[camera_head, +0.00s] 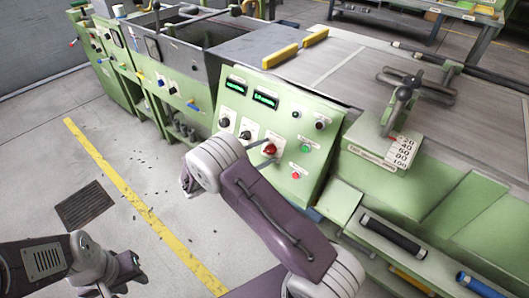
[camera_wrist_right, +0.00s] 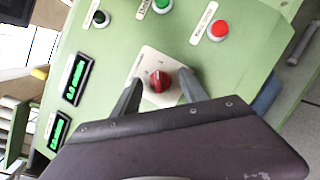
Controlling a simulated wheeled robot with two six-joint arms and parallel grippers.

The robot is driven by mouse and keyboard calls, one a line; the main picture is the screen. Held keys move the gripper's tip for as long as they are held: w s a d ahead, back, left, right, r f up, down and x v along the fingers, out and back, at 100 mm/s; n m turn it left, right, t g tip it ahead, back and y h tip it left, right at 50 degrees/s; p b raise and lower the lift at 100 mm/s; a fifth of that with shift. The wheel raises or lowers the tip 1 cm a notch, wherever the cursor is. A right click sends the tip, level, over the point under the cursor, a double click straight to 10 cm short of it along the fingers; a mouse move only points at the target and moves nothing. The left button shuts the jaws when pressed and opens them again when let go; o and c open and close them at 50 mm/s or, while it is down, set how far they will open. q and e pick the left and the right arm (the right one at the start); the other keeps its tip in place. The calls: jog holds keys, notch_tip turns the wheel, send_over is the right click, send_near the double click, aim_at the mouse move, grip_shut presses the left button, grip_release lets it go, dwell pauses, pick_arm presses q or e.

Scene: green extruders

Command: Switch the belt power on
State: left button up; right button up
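The green control panel (camera_head: 285,115) has a red rotary knob (camera_head: 270,148) on a pale plate near its lower middle. In the right wrist view the red knob (camera_wrist_right: 159,81) sits between the two fingers of my right gripper (camera_wrist_right: 160,92). The fingers are spread, one on each side of the knob, with gaps visible; whether they touch the plate I cannot tell. The knob's white mark points roughly along the fingers. The plate's label is too small to read. My left gripper (camera_head: 125,268) is low at the left, away from the panel, its fingers unclear.
Beside the knob are a green button (camera_head: 304,148) and a red button (camera_head: 295,175). A lever handle (camera_head: 405,92) stands on the machine at right. The floor at left is open, with a yellow line (camera_head: 140,205).

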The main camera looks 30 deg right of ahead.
jog(key=s+a+p, duration=0.1)
jog(key=a, duration=0.8)
jog(key=shift+r+p, duration=0.35)
